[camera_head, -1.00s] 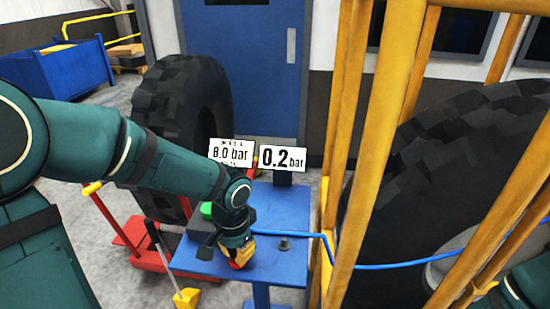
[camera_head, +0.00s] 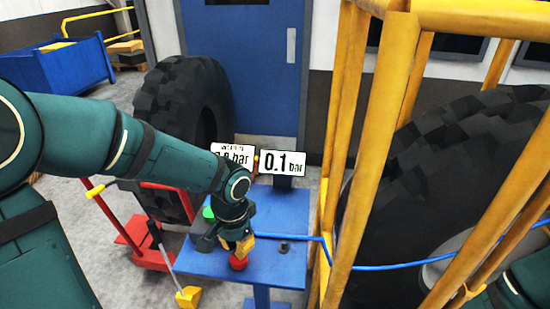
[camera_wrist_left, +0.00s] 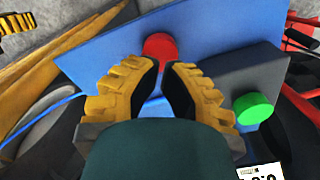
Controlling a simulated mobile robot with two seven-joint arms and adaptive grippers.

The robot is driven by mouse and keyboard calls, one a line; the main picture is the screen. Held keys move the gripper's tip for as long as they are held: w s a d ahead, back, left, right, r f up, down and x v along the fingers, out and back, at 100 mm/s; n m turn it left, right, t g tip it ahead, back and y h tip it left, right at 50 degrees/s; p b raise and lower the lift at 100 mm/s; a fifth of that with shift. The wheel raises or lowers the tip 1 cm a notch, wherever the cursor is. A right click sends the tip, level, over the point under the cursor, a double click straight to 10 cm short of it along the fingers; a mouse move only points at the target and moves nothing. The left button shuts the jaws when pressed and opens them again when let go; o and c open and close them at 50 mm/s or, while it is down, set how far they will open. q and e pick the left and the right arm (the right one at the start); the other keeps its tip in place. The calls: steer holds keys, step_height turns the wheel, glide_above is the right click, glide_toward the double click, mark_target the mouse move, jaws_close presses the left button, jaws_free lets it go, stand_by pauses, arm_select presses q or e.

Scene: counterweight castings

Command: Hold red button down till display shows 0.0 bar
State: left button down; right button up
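The red button (camera_head: 238,263) is on the blue table top (camera_head: 208,262), directly beneath my left gripper (camera_head: 240,250). In the left wrist view the red button (camera_wrist_left: 160,46) is just beyond the fingertips (camera_wrist_left: 162,64). The yellow, dark-padded fingers come close together at their tips and hold nothing. The fingers seem to meet the button's near edge; how far it is pressed I cannot tell. The display (camera_head: 283,163) behind the table reads 0.1 bar. My right gripper is not visible.
A green button (camera_wrist_left: 253,107) sits beside the red one. A sign (camera_head: 232,152) reading bar is partly hidden by my left arm. A yellow cage (camera_head: 380,130) with a big tyre (camera_head: 470,150) stands right. Another tyre (camera_head: 185,100) stands behind the arm. A blue hose (camera_head: 390,266) crosses the cage.

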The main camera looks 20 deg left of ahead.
arm_select(q)
steer(key=shift+r, duration=0.1)
step_height(320, 180, up, 5)
steer(key=p, duration=0.4)
stand_by(0.3)
stand_by(0.8)
